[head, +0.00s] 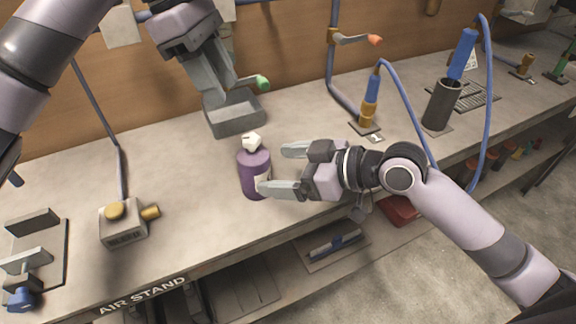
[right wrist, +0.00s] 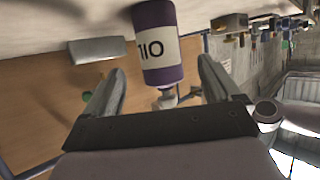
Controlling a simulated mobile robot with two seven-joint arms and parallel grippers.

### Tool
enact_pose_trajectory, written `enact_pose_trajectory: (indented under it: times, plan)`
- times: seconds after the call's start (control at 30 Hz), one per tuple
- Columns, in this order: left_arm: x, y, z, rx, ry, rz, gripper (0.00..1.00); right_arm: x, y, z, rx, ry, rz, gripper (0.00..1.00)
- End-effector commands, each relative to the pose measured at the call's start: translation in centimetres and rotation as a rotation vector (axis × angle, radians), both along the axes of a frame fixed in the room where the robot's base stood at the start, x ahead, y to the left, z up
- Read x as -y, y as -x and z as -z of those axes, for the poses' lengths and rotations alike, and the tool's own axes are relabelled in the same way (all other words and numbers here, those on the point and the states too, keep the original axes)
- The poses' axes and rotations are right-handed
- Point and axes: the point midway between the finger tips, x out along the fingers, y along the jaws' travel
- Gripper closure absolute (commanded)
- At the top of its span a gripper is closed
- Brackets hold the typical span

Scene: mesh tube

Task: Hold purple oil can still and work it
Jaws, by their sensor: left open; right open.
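The purple oil can (head: 254,160) stands upright on the bench, with a white nozzle on top and a pale label. My right gripper (head: 280,168) is open just right of the can, its fingers pointing at it. The lower finger overlaps the can's label edge in the head view; I cannot tell if it touches. In the right wrist view the can (right wrist: 160,50) appears upside down, centred in the gap between the open fingers.
A grey bin (head: 238,127) stands behind the can. A green-tipped lever (head: 262,82) is close to the left gripper. A small device with a yellow knob (head: 116,210) and a vise-like fixture (head: 30,255) are at left. A blue-handled tool (head: 371,95) stands right.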

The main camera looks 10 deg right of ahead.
Motion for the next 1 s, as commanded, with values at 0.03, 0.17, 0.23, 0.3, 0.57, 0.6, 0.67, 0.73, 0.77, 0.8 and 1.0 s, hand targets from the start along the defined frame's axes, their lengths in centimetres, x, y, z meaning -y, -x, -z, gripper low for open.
enact_pose_trajectory:
  times: [0.03,0.17,0.23,0.3,0.57,0.6,0.67,0.73,0.77,0.8,1.0]
  plan:
    - [0.0,0.0,0.0,0.000,0.000,0.000,0.57,-0.5,-0.2,0.2,-0.001,-0.002,-0.001,0.09]
    - [0.0,0.0,0.0,0.000,0.000,0.000,0.57,-1.9,-1.0,0.8,-0.003,-0.003,-0.002,0.09]
    - [0.0,0.0,0.0,0.000,0.000,0.000,0.57,-2.6,-1.5,1.2,-0.002,-0.004,-0.001,0.09]
    - [0.0,0.0,0.0,0.000,0.000,0.000,0.57,-3.4,-1.9,1.6,-0.003,-0.004,-0.001,0.09]
    - [0.0,0.0,0.0,0.000,0.000,0.000,0.57,-5.2,-3.0,2.4,-0.002,-0.002,0.000,0.09]
    - [0.0,0.0,0.0,0.000,0.000,0.000,0.57,-5.3,-3.1,2.5,-0.001,-0.003,0.001,0.09]
    - [0.0,0.0,0.0,0.000,0.000,0.000,0.57,-5.4,-3.1,2.5,-0.002,-0.003,0.000,0.09]
    - [0.0,0.0,0.0,0.000,0.000,0.000,0.57,-5.4,-3.1,2.6,-0.001,-0.003,0.001,0.09]
    - [0.0,0.0,0.0,0.000,0.000,0.000,0.57,-5.4,-3.1,2.6,-0.001,-0.003,0.001,0.09]
    - [0.0,0.0,0.0,0.000,0.000,0.000,0.57,-5.4,-3.1,2.6,-0.001,-0.003,0.001,0.09]
    - [0.0,0.0,0.0,0.000,0.000,0.000,0.57,-5.3,-3.1,2.6,-0.002,-0.002,0.001,0.49]
